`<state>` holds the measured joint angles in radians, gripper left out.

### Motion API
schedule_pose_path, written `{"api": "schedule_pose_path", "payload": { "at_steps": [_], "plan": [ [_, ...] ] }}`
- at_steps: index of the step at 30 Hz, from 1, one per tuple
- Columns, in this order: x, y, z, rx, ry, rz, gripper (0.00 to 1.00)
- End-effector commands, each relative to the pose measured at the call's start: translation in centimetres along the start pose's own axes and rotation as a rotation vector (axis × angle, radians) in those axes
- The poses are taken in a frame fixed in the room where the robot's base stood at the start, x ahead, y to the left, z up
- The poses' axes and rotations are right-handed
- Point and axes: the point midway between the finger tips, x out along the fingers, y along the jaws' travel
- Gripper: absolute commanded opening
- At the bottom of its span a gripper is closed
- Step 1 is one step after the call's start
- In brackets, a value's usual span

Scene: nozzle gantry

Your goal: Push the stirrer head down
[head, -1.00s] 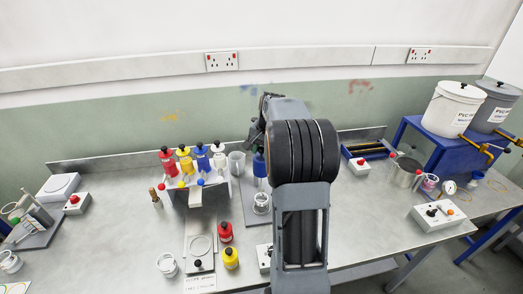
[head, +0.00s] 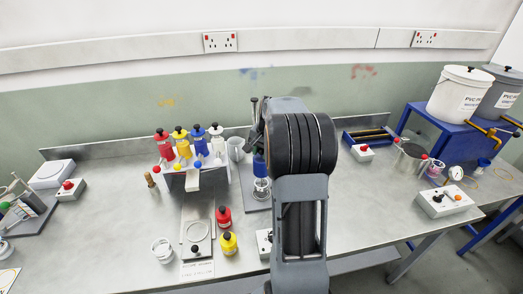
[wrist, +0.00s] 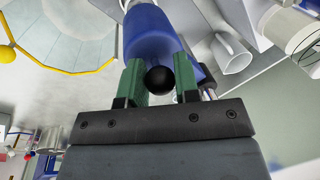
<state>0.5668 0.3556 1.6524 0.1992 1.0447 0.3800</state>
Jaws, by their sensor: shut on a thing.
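The stirrer head (head: 259,166) is a blue body on an upright post at the back of the bench, partly hidden by my arm in the head view. In the wrist view the blue stirrer head (wrist: 150,34) fills the top middle. My gripper (wrist: 160,78) has green fingers shut on a round black knob (wrist: 159,80) at the stirrer head. In the head view the stirrer head sits low, just above a clear beaker (head: 261,188) on a grey base plate. My arm hides the gripper there.
A white rack with red, yellow, blue and white bottles (head: 182,145) stands left of the stirrer. Loose red (head: 223,216) and yellow (head: 228,242) bottles stand in front. A blue tray (head: 368,137) lies to the right.

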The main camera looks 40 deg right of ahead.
Motion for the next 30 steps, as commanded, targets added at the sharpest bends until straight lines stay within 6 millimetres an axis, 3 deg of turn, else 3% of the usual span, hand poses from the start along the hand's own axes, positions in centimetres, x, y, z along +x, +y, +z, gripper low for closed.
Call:
{"api": "schedule_pose_path", "payload": {
  "at_steps": [3,4,11,23,30],
  "plan": [
    [0.5,0.2,0.2,0.001,-0.015,0.009,0.00],
    [0.5,0.3,0.2,0.001,-0.015,0.009,0.32],
    [0.5,0.3,0.2,0.001,-0.015,0.009,0.54],
    [0.5,0.6,0.1,0.006,-0.014,0.013,0.54],
    [-2.3,0.2,0.1,0.000,-0.007,0.008,0.54]
  ]
}}
